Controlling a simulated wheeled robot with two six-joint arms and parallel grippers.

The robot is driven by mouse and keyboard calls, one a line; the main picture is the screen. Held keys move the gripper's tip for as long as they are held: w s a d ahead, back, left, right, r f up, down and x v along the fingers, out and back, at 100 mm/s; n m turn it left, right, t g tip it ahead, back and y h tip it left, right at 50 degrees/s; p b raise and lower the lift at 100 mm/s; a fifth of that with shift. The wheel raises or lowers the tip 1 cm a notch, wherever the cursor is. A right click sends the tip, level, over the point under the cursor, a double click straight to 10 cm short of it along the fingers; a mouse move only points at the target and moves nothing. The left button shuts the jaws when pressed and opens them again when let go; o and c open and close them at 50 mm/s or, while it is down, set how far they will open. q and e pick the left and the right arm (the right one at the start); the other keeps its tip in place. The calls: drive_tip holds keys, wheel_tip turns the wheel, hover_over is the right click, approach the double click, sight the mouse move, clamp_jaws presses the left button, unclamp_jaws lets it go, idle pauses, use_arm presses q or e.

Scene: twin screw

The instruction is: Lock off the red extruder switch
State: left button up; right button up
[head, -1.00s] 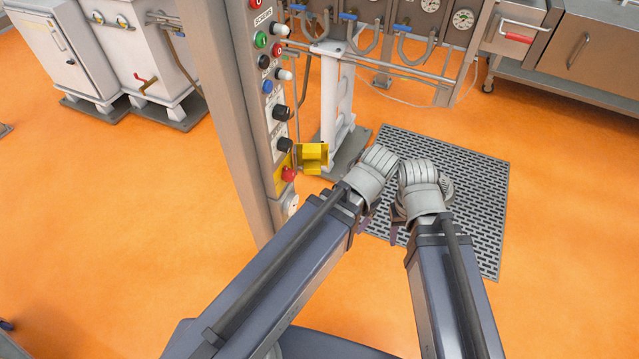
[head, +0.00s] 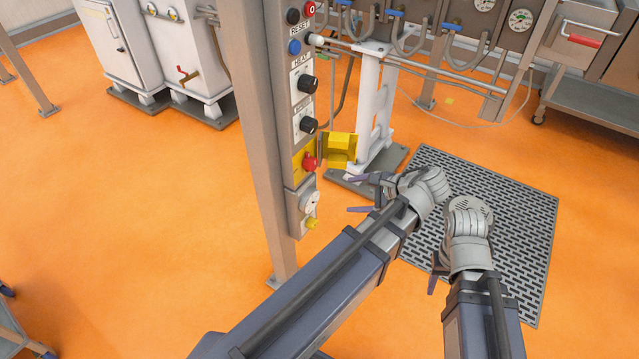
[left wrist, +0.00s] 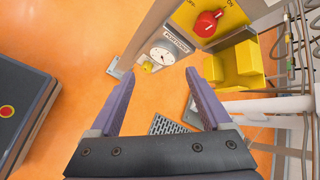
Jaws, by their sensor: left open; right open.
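The red extruder switch (head: 310,162) sits on a yellow plate low on the grey control column; it also shows in the left wrist view (left wrist: 207,23). A yellow hinged cover (head: 340,148) stands swung out to the right of the switch, leaving the knob exposed; the left wrist view shows it as a yellow box shape (left wrist: 240,65). My left gripper (head: 356,194) is open and empty, right of and below the switch, apart from it. Its purple fingers (left wrist: 158,95) spread in the left wrist view. My right gripper (head: 436,272) is open over the floor mat, partly hidden by its wrist.
Below the switch are a round gauge (head: 310,200) and a small yellow knob (head: 312,223). Black knobs (head: 308,124) sit above it. A white stand (head: 372,110) is behind the cover. A perforated mat (head: 525,215) lies right. Orange floor is clear at left.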

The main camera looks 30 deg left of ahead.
sight(315, 166)
use_arm(q)
drive_tip(key=w+a+f+m+y+b, duration=0.3)
drive_tip(key=w+a+m+y+b, duration=0.3)
drive_tip(key=b, duration=0.8)
drive_tip(key=shift+a+y+b, duration=0.4)
drive_tip(key=shift+a+y, duration=0.4)
drive_tip(key=shift+y, duration=0.3)
use_arm(e)
wheel_tip(315, 166, down, 17)
drive_tip(key=shift+f, duration=0.2)
use_arm(q)
drive_tip(key=shift+w+a, duration=0.15)
drive_tip(key=shift+a, duration=1.75)
drive_tip(key=shift+w+a, duration=0.15)
drive_tip(key=shift+a, duration=1.75)
drive_tip(key=shift+c, duration=0.3)
clamp_jaws()
